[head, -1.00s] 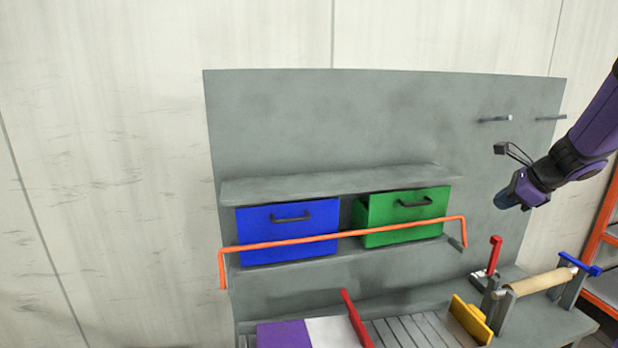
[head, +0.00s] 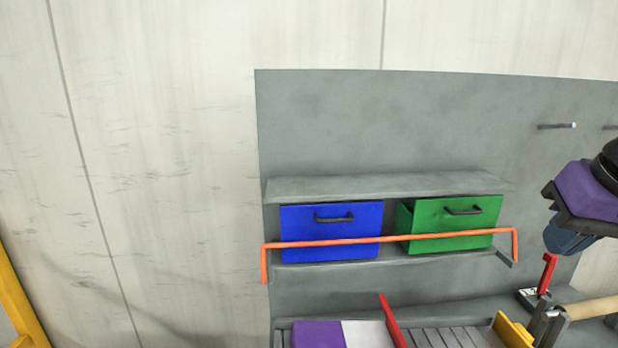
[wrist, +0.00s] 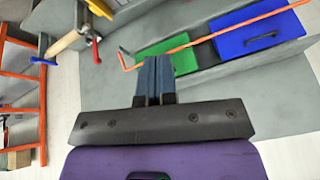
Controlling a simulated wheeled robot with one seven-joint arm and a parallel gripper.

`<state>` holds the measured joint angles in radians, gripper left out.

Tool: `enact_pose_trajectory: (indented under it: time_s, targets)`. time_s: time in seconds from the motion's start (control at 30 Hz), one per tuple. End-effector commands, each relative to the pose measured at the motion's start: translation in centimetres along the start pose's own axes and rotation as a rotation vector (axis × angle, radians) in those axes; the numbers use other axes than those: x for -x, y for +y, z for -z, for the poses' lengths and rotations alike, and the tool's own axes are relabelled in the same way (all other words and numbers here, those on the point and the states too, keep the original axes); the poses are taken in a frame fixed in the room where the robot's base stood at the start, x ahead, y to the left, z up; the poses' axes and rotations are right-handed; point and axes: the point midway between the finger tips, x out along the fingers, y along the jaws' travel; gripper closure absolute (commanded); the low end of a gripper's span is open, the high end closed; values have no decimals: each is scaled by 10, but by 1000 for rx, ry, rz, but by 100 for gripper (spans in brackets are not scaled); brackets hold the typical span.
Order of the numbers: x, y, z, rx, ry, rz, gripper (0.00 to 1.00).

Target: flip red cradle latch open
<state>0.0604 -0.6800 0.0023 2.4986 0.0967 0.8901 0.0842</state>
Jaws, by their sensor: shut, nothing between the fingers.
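The red cradle latch (head: 549,272) stands nearly upright at the near end of the cradle that bears a pale wooden roller (head: 592,308). In the wrist view the latch (wrist: 96,50) is left of my fingers, with the roller (wrist: 68,40) beyond it. My gripper (head: 560,240) is above the latch in the head view and looks apart from it. In the wrist view my gripper (wrist: 155,60) has its blue fingers together and empty. The far end of the roller is cut off in the head view.
An orange bar (head: 390,240) runs before a blue drawer (head: 332,232) and a green drawer (head: 452,215). A red lever (head: 391,320) and a yellow plate (head: 511,331) stand on the bench. A peg (head: 557,126) sticks out of the back panel. A blue latch (wrist: 42,61) shows beyond the roller.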

Motion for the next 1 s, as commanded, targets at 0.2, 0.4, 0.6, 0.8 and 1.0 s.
enact_pose_trajectory:
  time_s: [0.2,0.4,0.6,0.8,1.0]
  targets:
    - [9,3,-22,183,26,-40,100]
    - [10,3,-24,201,28,-46,100]
    - [7,4,-13,163,21,-50,100]
    - [-8,14,34,1,-5,-71,100]
    - [-35,39,89,-204,-29,-87,100]
